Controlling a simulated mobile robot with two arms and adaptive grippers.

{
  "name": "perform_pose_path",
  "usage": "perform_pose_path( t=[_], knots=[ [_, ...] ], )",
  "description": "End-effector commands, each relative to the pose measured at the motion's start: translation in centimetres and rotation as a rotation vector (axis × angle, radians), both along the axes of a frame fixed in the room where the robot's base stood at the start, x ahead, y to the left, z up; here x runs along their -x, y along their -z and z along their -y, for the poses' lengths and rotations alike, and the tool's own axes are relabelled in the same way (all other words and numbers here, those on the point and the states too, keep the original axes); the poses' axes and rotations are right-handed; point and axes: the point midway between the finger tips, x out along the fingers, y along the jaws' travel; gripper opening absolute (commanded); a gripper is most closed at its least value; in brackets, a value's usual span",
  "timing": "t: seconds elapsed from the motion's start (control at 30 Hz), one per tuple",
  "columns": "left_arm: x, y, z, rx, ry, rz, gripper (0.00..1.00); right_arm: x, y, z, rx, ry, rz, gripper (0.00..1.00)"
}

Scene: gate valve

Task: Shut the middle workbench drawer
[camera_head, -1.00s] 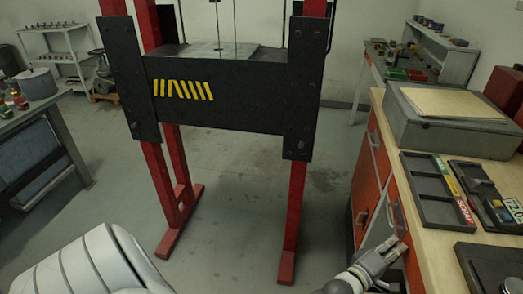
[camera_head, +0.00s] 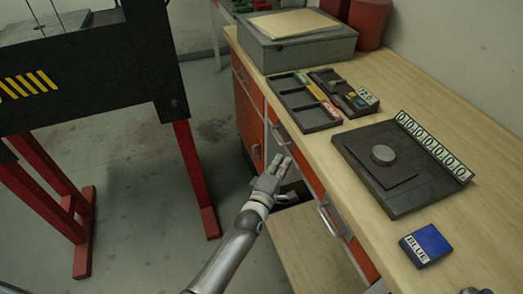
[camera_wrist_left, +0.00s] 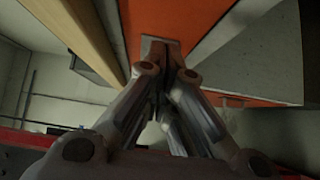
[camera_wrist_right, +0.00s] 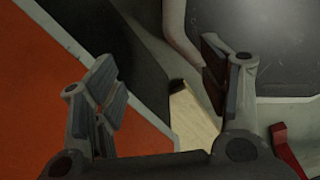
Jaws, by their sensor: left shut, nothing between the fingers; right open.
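The workbench has a row of orange drawer fronts along its left side in the head view. The middle drawer (camera_head: 297,160) has a grey bar handle (camera_head: 280,131); how far it stands out is hard to tell. My left gripper (camera_head: 281,163) is shut and empty, just below that handle and close to the orange front. In the left wrist view its closed fingertips (camera_wrist_left: 167,50) are in front of an orange panel (camera_wrist_left: 185,20); contact cannot be told. My right gripper (camera_wrist_right: 160,85) is open and empty in the right wrist view, with an orange panel (camera_wrist_right: 45,105) at left.
The nearer drawer's handle (camera_head: 333,215) sticks out beside my left arm. The bench top holds a dark tray (camera_head: 303,103), a black plate (camera_head: 395,165) and a blue box (camera_head: 426,245). A red-legged frame (camera_head: 195,180) stands at left, with bare floor between.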

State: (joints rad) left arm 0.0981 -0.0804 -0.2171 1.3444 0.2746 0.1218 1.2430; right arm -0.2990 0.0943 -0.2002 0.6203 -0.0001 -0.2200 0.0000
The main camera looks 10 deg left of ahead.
Motion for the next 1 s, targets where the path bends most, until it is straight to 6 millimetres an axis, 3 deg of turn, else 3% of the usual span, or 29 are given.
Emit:
perform_pose_path(
  t=[0.3,0.63,1.0],
  knots=[
    [3.7,0.3,-0.9,-0.001,-0.001,-0.004,0.0,0.8,0.2,-2.6,-0.031,0.007,-0.011,0.68],
    [8.7,0.4,-1.9,-0.002,-0.001,-0.005,0.0,-0.6,0.5,-0.5,-0.006,0.004,0.007,0.68],
    [10.0,0.4,-2.1,-0.006,-0.001,-0.007,0.0,0.1,0.6,-0.6,-0.007,0.004,-0.001,0.68]
  ],
)
